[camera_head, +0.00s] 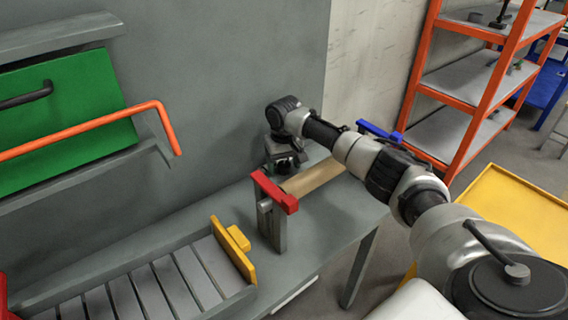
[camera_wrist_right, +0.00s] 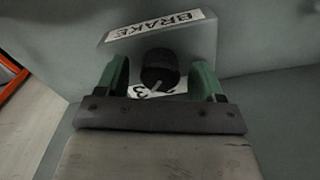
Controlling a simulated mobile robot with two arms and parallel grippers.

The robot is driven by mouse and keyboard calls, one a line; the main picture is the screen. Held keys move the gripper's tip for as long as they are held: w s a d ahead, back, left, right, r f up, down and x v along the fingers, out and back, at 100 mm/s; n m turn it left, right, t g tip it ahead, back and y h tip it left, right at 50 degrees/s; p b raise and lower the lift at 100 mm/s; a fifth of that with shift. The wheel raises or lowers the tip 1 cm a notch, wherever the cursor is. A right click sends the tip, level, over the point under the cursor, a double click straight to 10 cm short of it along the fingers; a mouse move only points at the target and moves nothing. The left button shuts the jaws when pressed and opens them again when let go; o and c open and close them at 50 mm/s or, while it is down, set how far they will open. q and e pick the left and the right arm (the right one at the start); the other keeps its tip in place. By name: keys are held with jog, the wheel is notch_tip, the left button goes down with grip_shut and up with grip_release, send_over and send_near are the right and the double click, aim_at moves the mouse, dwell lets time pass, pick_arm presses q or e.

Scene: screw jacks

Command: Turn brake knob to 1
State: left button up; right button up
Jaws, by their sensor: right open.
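The brake knob (camera_wrist_right: 160,66) is a dark round knob with a pale pointer line, seen in the right wrist view below a white label reading BRAKE (camera_wrist_right: 160,24). The pointer slants down and left, over a white number plate (camera_wrist_right: 174,89) that is partly hidden; a 3 can be made out. My right gripper (camera_wrist_right: 161,79) is open, with one green finger on each side of the knob. In the head view my right gripper (camera_head: 286,163) is down at the back of the grey bench, and the knob is hidden there.
A red-ended bracket (camera_head: 276,190) with a wooden bar (camera_head: 313,176) and a blue end piece (camera_head: 379,131) stands close by on the bench (camera_head: 325,228). A slatted rack (camera_head: 150,285) lies left. An orange handle (camera_head: 90,128) sticks out from the wall. Orange shelves (camera_head: 470,125) stand behind right.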

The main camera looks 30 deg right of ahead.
jog(key=c, duration=0.9)
